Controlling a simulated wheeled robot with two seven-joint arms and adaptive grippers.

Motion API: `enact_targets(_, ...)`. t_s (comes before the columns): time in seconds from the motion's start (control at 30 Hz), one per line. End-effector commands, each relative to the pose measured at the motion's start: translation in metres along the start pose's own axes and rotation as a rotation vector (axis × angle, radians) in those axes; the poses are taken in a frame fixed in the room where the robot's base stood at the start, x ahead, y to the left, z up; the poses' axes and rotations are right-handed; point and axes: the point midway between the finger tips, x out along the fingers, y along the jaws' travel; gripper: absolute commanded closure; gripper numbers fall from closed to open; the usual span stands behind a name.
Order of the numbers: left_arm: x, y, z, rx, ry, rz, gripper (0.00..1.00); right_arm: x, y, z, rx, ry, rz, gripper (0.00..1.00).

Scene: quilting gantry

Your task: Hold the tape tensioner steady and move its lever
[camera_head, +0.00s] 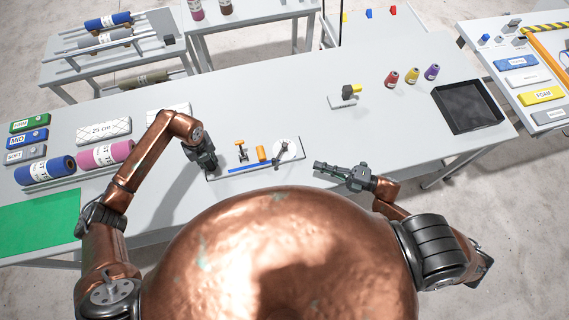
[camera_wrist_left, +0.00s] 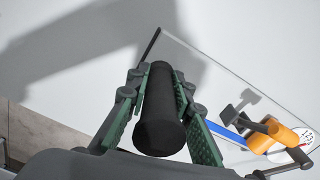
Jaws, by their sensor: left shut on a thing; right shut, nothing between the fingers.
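The tape tensioner (camera_head: 222,160) is a pale flat plate near the table's front edge. It carries a blue strip (camera_head: 250,167), orange parts (camera_head: 262,153), a round white dial (camera_head: 287,149) and a dark lever-like bar near the dial. My left gripper (camera_head: 208,163) is at the plate's left end. In the left wrist view its green-padded fingers are shut on an upright black handle (camera_wrist_left: 160,115); the orange parts (camera_wrist_left: 272,138) and blue strip (camera_wrist_left: 228,118) lie to the right. The handle's foot is hidden. My right gripper (camera_head: 318,166) is shut and empty, right of the dial, apart from the tensioner.
Several fabric rolls (camera_head: 105,153) and labelled blocks (camera_head: 27,140) lie at the left, with a green mat (camera_head: 40,222). Table behind the tensioner is mostly clear.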

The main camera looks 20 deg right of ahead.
Motion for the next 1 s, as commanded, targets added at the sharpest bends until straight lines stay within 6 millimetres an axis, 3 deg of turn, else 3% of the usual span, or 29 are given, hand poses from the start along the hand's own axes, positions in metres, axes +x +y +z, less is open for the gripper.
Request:
enact_targets(0.13, 0.006, 0.001, -0.005, 0.001, 0.010, 0.005, 1.00, -0.010, -0.018, -0.007, -0.115, 0.075, -0.067, 1.00)
enact_targets(0.27, 0.006, 0.001, -0.005, 0.001, 0.010, 0.005, 1.00, -0.004, -0.022, -0.011, -0.135, 0.091, -0.078, 1.00)
enact_targets(0.8, 0.006, 0.001, -0.005, 0.002, 0.010, 0.004, 1.00, 0.098, -0.029, -0.019, -0.132, 0.088, -0.075, 1.00)
enact_targets(1.0, 0.006, 0.001, -0.005, 0.002, 0.010, 0.004, 1.00, 0.120, -0.032, -0.020, -0.130, 0.087, -0.077, 1.00)
